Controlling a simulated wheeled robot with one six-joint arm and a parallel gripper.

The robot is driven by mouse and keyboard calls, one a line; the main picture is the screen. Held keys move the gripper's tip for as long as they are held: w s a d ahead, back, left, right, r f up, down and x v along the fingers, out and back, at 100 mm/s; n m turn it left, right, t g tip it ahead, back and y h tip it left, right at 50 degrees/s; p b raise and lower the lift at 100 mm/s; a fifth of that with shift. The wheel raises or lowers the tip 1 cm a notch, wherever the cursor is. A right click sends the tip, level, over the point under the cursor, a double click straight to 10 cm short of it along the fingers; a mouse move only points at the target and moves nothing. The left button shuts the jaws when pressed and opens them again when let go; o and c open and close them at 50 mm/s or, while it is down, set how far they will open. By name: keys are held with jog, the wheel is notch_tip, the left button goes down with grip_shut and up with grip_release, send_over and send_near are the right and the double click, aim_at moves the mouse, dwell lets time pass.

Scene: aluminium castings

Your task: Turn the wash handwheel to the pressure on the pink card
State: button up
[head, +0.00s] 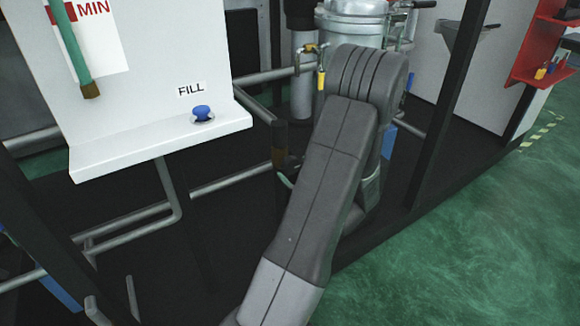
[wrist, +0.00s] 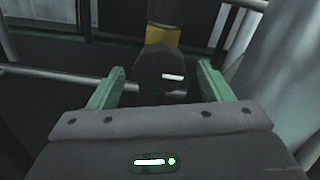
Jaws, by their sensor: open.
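In the wrist view, a dark rounded knob (wrist: 158,73) with a short white mark hangs below a yellow band (wrist: 164,37). It may be the wash handwheel, but I cannot tell for sure. My gripper (wrist: 160,69) is open, with one green finger on each side of the knob. Dark gaps show between the fingers and the knob, so it is not gripped. In the head view my arm hides most of the gripper and the place where it works. The pink card and any pressure gauge are not visible in either view.
A white panel with a blue FILL button (head: 202,113) and a hanging green tube (head: 73,45) stands at left. Grey pipes (head: 235,180) run low behind my arm. A metal vessel (head: 350,25) with a yellow-handled valve (head: 321,78) stands behind. Green floor at right is clear.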

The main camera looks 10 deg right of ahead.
aim_at(294, 168)
jog(key=shift+x, duration=1.75)
jog(key=c, duration=1)
jog(key=m+p, duration=0.3)
jog(key=m, duration=0.1)
jog(key=shift+r+m+p, duration=0.2)
jog(key=shift+m+p, duration=0.1)
jog(key=m+p, duration=0.2)
jog(key=m, duration=0.1)
jog(key=shift+f+m+p, duration=0.15)
jog(key=shift+m+p, duration=0.85)
jog(key=shift+m, duration=0.4)
